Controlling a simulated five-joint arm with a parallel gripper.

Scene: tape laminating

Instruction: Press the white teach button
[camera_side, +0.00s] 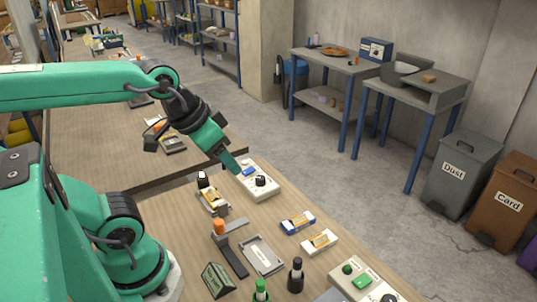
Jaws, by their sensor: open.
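My gripper (235,169) is at the end of my green arm, angled down to the right. Its tips are at the upper left edge of a white control box (264,191) on the wooden bench. The box carries a blue button (249,171) and a black knob (260,181). I cannot pick out a white button on it; my gripper hides part of its left side. I cannot tell whether the tips touch the box. The gripper is open, with nothing seen in it.
A tape-like holder (213,200) and a dark bottle (202,179) stand left of the box. Blue and yellow small boxes (298,222) lie in front. A panel with green buttons (362,282) is at the near right. A grey tray (262,255) lies mid-bench.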

